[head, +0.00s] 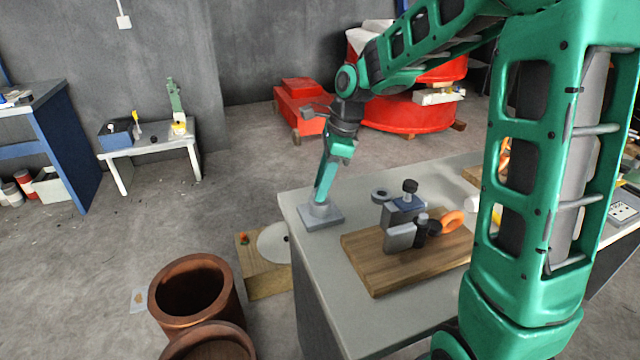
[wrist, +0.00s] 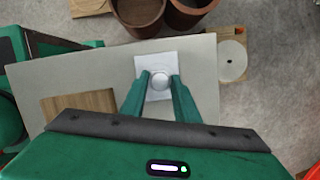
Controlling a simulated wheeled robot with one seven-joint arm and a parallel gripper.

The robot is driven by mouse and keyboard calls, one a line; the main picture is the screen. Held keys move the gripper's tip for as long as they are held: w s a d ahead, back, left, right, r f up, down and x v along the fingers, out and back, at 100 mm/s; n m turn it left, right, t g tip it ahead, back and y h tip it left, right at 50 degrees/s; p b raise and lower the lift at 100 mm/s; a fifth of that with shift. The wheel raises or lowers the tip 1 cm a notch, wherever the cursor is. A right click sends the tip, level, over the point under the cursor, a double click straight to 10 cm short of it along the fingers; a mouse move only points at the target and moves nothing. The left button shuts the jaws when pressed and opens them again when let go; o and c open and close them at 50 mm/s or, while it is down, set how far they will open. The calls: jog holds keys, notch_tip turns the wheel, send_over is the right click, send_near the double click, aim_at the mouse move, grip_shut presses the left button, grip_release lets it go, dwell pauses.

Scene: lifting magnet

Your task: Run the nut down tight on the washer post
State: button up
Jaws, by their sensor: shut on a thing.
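The washer post's square pale grey base plate (head: 336,216) stands on the left corner of the grey bench top; in the wrist view its plate (wrist: 170,55) shows around my fingertips. My gripper (head: 319,200) points down onto it. In the wrist view my two green fingers (wrist: 160,90) are shut on a round, shiny grey piece, which I take as the nut (wrist: 160,79), over the middle of the plate. The head view hides the nut behind the fingers. The washer, and whether the nut touches it, cannot be made out.
A wooden board (head: 376,268) on the bench, right of the post, carries a grey clamp-like block (head: 400,237), with an orange ring (head: 452,222) beside it. A small dark ring (head: 381,195) lies behind. Brown pots (head: 192,283) stand on the floor at left.

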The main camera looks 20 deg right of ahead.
jog(key=shift+f, duration=0.3)
dwell(0.4)
jog(key=m+t, duration=0.1)
jog(key=m, duration=0.3)
jog(key=shift+s+a, duration=0.1)
jog(key=shift+m, duration=0.4)
jog(key=shift+h, duration=0.3)
jog(key=m+t, duration=0.1)
jog(key=m, duration=0.3)
jog(key=shift+m+h, duration=0.3)
jog(key=shift+h, duration=0.1)
jog(key=o, duration=1.1)
